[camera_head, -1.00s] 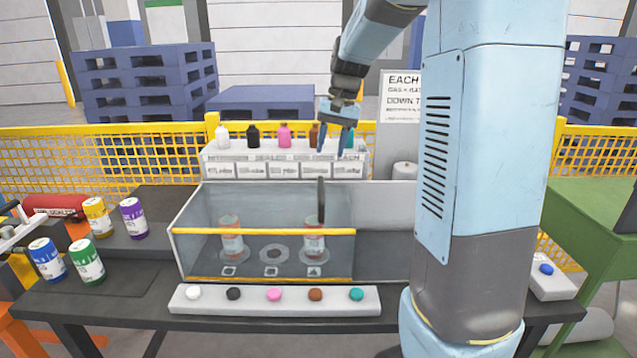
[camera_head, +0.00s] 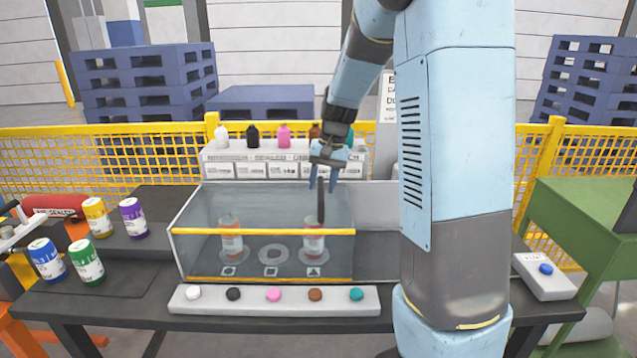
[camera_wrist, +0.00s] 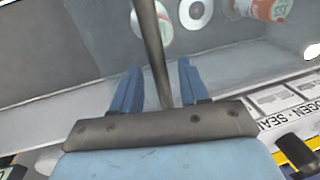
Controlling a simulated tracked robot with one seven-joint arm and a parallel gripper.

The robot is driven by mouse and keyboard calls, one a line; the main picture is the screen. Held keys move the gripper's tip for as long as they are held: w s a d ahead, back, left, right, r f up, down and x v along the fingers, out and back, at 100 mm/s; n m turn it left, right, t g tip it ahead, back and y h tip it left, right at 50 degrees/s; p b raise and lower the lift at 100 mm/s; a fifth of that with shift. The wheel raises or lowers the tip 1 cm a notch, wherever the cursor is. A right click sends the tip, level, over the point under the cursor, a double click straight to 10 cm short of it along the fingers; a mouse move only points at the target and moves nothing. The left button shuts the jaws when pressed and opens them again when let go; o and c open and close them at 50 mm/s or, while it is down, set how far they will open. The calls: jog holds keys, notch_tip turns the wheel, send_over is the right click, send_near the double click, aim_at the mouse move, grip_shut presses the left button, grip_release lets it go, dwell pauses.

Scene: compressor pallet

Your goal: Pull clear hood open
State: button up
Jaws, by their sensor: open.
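The clear hood (camera_head: 262,210) covers a case on the dark workbench, with a yellow strip along its front edge. It appears closed. A dark upright handle bar (camera_head: 321,205) stands on the hood's right part. My gripper (camera_head: 323,187) is open above the hood, at the bar's upper end. In the wrist view the bar (camera_wrist: 153,50) runs between the two blue fingers of my gripper (camera_wrist: 158,85), with space on both sides. Two cans with orange-red labels, the left can (camera_head: 231,236) and the right can (camera_head: 313,238), stand inside under the hood.
A rack (camera_head: 285,165) with several small bottles stands behind the hood. A strip of coloured buttons (camera_head: 274,300) lies in front. Several paint cans (camera_head: 88,262) stand at left. A box with a blue button (camera_head: 545,275) sits at right.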

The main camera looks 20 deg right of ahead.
grip_shut()
dwell(0.5)
